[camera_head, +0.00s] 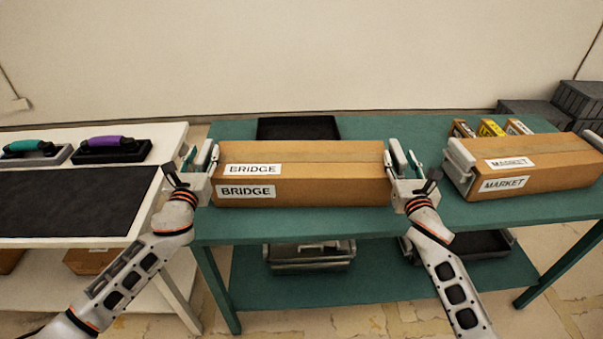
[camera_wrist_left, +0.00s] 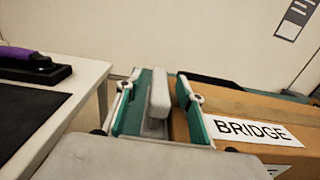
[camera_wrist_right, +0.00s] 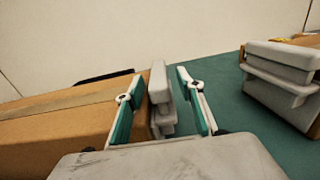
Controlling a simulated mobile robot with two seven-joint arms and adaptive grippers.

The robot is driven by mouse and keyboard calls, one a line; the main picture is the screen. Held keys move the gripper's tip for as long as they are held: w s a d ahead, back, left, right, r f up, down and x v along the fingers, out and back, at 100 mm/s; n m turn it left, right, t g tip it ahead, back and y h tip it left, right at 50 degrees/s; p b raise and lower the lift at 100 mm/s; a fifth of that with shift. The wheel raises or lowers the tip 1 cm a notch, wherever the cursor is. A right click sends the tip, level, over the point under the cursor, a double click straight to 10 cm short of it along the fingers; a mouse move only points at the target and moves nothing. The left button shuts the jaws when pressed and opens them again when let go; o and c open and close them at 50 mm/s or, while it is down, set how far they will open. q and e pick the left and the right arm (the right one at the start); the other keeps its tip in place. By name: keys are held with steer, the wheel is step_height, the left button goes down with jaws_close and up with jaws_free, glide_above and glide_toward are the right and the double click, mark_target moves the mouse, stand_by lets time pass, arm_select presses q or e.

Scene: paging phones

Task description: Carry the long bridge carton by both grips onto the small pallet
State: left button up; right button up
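The long brown bridge carton (camera_head: 305,185) lies on the green table, with "BRIDGE" labels on its top and front and a pale grip at each end. My left gripper (camera_head: 200,160) is at its left end. In the left wrist view its fingers stand open on either side of the left grip (camera_wrist_left: 159,93), with gaps showing. My right gripper (camera_head: 407,162) is at the right end. In the right wrist view its open fingers straddle the right grip (camera_wrist_right: 159,85), also with gaps. I cannot tell for sure which surface is the small pallet.
A black flat tray-like thing (camera_head: 298,128) lies behind the carton. A market carton (camera_head: 530,168) lies to the right, near small boxes (camera_head: 490,128). The white table (camera_head: 120,229) at left bears a black mat (camera_head: 75,200) and two handled tools. Grey crates (camera_head: 578,100) stand at far right.

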arm_select(q)
steer(key=shift+w, duration=0.65)
arm_select(e)
steer(key=shift+w, duration=1.35)
steer(key=shift+r, duration=0.1)
arm_select(q)
jaws_close()
arm_select(e)
jaws_close()
arm_select(q)
steer(key=shift+r, duration=0.25)
arm_select(e)
steer(key=shift+r, duration=0.2)
